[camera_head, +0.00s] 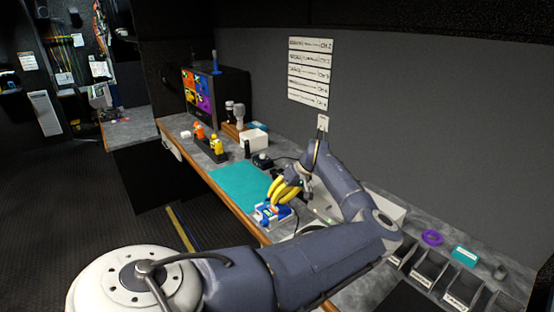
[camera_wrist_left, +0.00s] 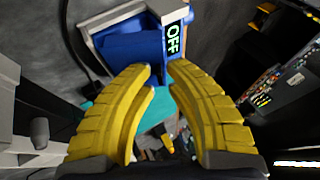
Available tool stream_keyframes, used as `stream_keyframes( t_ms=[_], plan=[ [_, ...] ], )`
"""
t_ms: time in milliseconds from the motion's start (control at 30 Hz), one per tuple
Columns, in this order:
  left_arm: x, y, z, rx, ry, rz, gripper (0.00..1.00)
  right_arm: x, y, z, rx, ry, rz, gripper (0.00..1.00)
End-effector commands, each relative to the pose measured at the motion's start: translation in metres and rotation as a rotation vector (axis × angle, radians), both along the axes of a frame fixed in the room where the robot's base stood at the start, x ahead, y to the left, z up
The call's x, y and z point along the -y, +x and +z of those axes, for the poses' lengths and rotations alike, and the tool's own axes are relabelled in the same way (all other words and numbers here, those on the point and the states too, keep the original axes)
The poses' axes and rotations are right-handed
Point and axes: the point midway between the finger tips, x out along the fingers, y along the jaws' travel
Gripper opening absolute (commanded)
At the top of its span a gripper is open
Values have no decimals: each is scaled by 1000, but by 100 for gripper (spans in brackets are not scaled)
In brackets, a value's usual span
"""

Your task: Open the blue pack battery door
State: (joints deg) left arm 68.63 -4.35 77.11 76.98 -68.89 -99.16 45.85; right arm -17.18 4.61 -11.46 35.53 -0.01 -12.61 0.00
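The blue pack (camera_head: 264,216) lies on the bench at the near edge of the teal mat, with white parts on it. In the left wrist view the blue pack (camera_wrist_left: 135,45) fills the top middle, with a black label reading OFF (camera_wrist_left: 174,39) in green. Its battery door cannot be told apart clearly. My left gripper (camera_head: 272,196), with yellow fingers, is just above the pack. In the wrist view its fingertips (camera_wrist_left: 160,72) are apart, close to the pack's blue edge; whether they touch it I cannot tell. My right gripper is not in view.
The teal mat (camera_head: 238,182) is mostly bare. Behind it stand yellow and orange items in a dark holder (camera_head: 211,148), a white box (camera_head: 254,139) and a monitor (camera_head: 200,95). Open bins (camera_head: 430,268), a purple ring (camera_head: 432,238) and a teal box (camera_head: 464,257) are at right.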

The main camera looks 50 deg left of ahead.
Motion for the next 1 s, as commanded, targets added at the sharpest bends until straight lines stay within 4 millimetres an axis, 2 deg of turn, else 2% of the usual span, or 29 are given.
stream_keyframes(
  t_ms=[100,567,1000],
  plan=[
    [0,0,0,0,0,0,0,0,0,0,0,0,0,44],
    [0,1,1,-12,0,-2,0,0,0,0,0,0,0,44],
    [-1,13,8,-234,2,-4,0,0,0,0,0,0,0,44]
  ],
)
